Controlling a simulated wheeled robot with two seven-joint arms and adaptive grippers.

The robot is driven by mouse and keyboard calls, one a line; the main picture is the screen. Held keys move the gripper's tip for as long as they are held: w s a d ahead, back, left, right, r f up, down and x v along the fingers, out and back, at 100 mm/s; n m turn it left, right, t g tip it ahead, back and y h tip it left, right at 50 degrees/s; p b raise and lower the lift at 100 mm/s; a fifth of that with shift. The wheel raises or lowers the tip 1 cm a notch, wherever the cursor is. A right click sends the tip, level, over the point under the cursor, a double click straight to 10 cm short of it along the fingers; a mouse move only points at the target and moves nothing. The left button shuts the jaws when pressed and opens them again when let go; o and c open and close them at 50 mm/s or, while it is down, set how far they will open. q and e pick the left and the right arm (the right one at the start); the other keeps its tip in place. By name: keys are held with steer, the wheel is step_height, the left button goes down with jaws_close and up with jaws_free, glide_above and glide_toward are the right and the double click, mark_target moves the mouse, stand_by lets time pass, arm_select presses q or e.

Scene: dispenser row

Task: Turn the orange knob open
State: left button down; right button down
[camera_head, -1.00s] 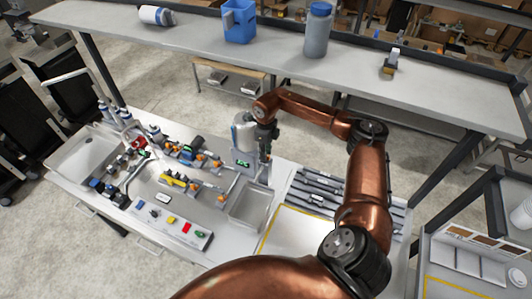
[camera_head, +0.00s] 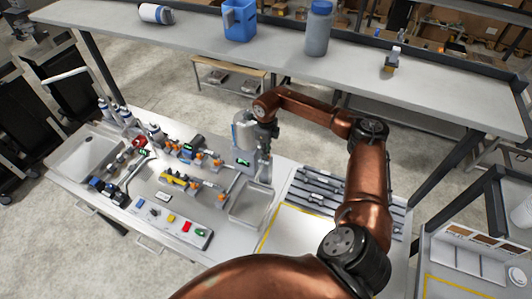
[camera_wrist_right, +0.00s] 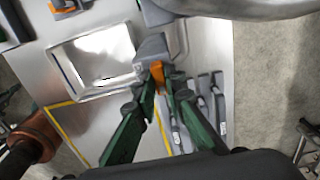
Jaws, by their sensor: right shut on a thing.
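The orange knob (camera_wrist_right: 157,74) shows in the right wrist view, on the grey block of the dispenser (camera_wrist_right: 152,46) beside the metal basin. My right gripper (camera_wrist_right: 162,88) has its green-sided fingers on either side of the knob and is shut on it. In the head view the right gripper (camera_head: 266,143) is at the right side of the grey dispenser (camera_head: 243,137), which has a small green display. The held knob is too small or hidden to make out there. My left gripper is in neither view.
A metal basin (camera_head: 250,205) sits just in front of the dispenser. Several valves and pipes with other orange parts crowd the bench to the left. Grey rails (camera_head: 318,188) lie to the right. A raised shelf (camera_head: 280,45) runs behind, carrying a blue bin (camera_head: 239,22).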

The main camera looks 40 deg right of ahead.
steer(key=shift+f+n+b, duration=0.1)
steer(key=shift+n+b, duration=0.2)
steer(key=shift+b, duration=0.05)
steer(key=n+b, duration=0.3)
steer(key=shift+f, duration=0.1)
steer(key=n+b, duration=0.3)
steer(key=n, duration=0.1)
steer(key=shift+n, duration=0.3)
steer(key=n+b, duration=0.2)
steer(key=n, duration=0.2)
steer(key=n+b, duration=0.1)
steer(key=n, duration=0.4)
steer(key=shift+r+n, duration=0.2)
steer(key=shift+n, duration=0.2)
steer(key=c, duration=2)
jaws_free()
